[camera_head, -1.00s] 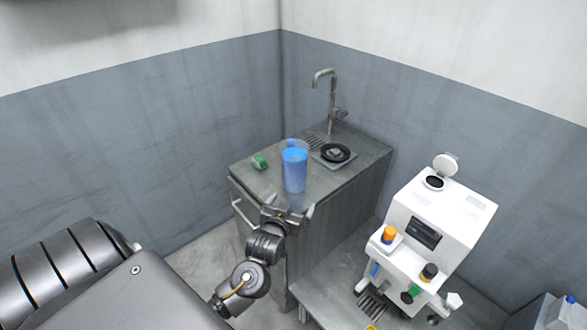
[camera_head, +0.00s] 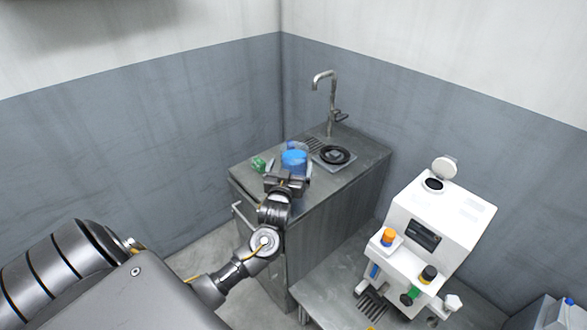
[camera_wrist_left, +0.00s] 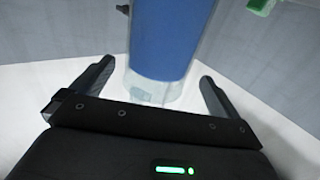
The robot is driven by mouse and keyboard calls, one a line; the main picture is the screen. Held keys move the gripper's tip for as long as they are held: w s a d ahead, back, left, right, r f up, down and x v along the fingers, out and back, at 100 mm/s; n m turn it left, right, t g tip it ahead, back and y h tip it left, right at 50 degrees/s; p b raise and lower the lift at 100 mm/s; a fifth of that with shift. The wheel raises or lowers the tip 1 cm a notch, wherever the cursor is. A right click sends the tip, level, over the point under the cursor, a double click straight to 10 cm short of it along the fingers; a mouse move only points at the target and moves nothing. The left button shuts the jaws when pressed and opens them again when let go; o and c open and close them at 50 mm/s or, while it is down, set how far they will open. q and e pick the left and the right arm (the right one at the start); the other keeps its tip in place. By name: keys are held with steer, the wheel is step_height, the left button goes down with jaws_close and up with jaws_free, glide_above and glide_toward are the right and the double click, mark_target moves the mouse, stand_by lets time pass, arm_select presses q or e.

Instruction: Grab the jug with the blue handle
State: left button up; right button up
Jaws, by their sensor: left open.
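A clear jug with a blue body (camera_head: 295,161) stands upright on the grey sink counter (camera_head: 345,178). A small blue part shows behind its top; I cannot tell whether it is the handle. My left gripper (camera_head: 287,180) is in front of the jug in the head view and hides its lower part. In the left wrist view the blue jug (camera_wrist_left: 172,40) rises between the two spread fingers of my left gripper (camera_wrist_left: 157,74), its pale base in the gap. The gripper is open, and I see no finger touching the jug. My right gripper is not in view.
A green item (camera_head: 259,164) lies left of the jug; it also shows in the left wrist view (camera_wrist_left: 262,5). A faucet (camera_head: 331,95) stands behind. A white machine (camera_head: 424,235) is at the right.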

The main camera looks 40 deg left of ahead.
mark_target(296, 151)
arm_select(q)
steer(key=shift+w+a+r, duration=0.1)
steer(key=shift+w+a, duration=0.05)
steer(key=shift+w, duration=0.25)
steer(key=x, duration=0.1)
steer(key=p+x, duration=0.1)
steer(key=x, duration=0.2)
steer(key=shift+w+f, duration=0.2)
steer(key=shift+f, duration=0.1)
steer(key=c, duration=1.9)
steer(key=shift+r, duration=0.15)
steer(key=shift+c, duration=1.1)
steer(key=shift+r, duration=0.1)
